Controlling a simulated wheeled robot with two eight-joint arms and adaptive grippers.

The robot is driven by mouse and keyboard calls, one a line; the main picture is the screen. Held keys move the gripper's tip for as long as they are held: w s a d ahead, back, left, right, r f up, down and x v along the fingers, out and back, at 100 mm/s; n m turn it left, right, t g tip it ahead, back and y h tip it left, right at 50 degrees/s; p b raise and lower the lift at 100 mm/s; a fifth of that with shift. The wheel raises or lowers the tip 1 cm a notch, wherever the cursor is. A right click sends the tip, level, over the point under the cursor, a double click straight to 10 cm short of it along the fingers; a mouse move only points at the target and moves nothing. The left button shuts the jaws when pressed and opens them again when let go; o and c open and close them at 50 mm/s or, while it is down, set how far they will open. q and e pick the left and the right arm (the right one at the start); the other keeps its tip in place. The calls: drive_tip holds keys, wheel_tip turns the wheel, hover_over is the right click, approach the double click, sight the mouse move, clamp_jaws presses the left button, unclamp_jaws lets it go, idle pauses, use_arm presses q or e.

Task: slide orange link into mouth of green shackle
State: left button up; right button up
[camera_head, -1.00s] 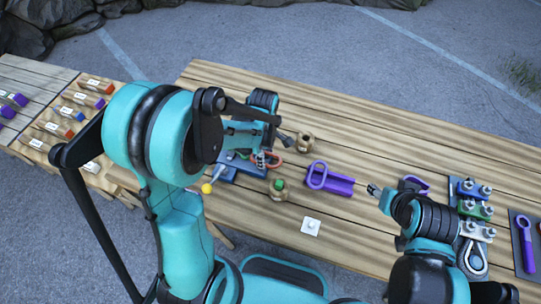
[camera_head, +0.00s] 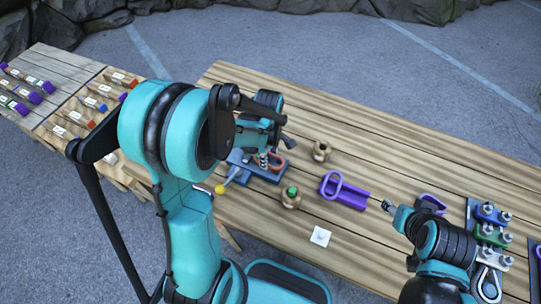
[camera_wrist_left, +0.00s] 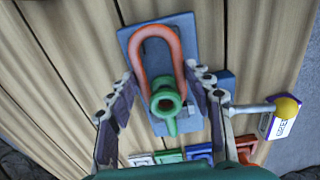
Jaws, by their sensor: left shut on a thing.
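The orange link (camera_wrist_left: 158,42) is a long loop over the blue fixture (camera_wrist_left: 128,42) in the left wrist view. It also shows in the head view (camera_head: 279,163). The green shackle (camera_wrist_left: 165,98) shows a round eye and a stem at the link's near end, between my fingers. Whether the link is inside its mouth is hidden. In the head view my left arm covers much of the fixture. My right gripper (camera_head: 388,206) is over the table's right part, its fingers too small to read.
A yellow-knobbed lever (camera_wrist_left: 285,107) sticks out beside the fixture. Brass nuts (camera_head: 321,151), a purple cradle (camera_head: 346,193) and a white tile (camera_head: 321,236) lie to the right. A rack of clamps (camera_head: 490,225) stands at the far right. Bare planks show at the back.

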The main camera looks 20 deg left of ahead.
use_arm(q)
drive_tip(key=shift+f, duration=0.15)
idle(0.5)
drive_tip(key=o, duration=1.6)
